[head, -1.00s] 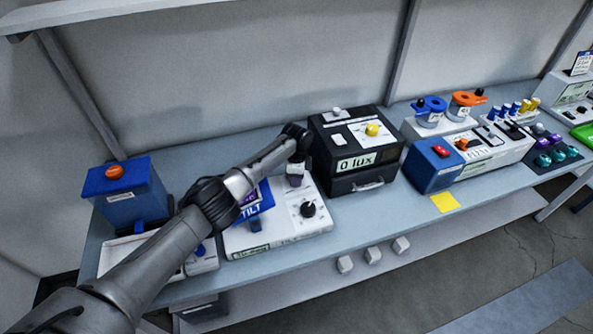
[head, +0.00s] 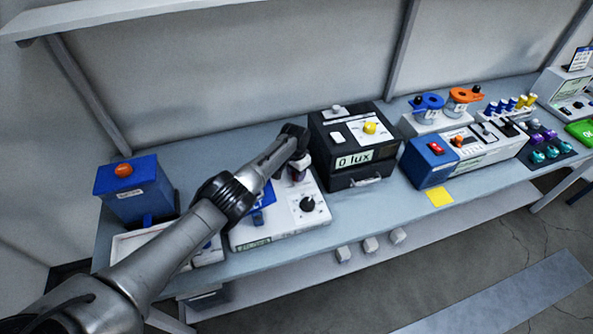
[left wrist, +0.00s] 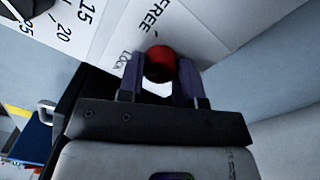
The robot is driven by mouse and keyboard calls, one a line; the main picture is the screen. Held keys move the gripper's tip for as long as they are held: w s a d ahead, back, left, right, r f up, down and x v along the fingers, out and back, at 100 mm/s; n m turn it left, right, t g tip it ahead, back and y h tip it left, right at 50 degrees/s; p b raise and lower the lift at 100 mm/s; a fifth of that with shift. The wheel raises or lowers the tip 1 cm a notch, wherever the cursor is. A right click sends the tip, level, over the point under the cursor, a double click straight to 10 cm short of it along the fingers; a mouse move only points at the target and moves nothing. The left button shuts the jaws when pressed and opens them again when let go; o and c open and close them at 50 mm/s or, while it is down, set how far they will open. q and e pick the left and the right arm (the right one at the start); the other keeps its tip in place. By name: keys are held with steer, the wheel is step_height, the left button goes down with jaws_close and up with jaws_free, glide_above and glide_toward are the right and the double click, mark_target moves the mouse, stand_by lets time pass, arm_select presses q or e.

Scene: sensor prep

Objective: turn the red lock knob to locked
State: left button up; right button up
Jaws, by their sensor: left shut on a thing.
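The red lock knob (left wrist: 159,63) shows in the left wrist view, between the two fingers of my left gripper (left wrist: 161,78). The fingers are closed on its sides. The words FREE and LOCK are printed on the white panel (left wrist: 190,35) around it. In the head view my left gripper (head: 297,165) points down at the back right of the white tilt unit (head: 275,236), beside its black dial (head: 307,204). The gripper mostly hides the knob there. Which way the knob is turned cannot be told. My right gripper is out of view.
A black lux box (head: 381,155) with a yellow button stands close to the right of the gripper. A blue box (head: 135,200) with an orange knob stands at the left. A blue and white unit (head: 425,172) stands further right. White cubes (head: 370,245) sit on the lower shelf.

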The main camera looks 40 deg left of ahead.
arm_select(q)
steer(key=shift+r+n, duration=0.15)
steer(key=shift+n, duration=0.45)
steer(key=o, duration=0.9)
steer(key=shift+o, duration=0.2)
steer(key=shift+r+p, duration=0.25)
steer(key=shift+p, duration=0.2)
step_height(320, 180, up, 6)
steer(key=p, duration=0.3)
steer(key=shift+a+f, duration=0.1)
steer(key=shift+a, duration=0.05)
step_height(320, 180, up, 7)
steer(key=shift+a+p, duration=0.15)
steer(key=shift+p, duration=0.3)
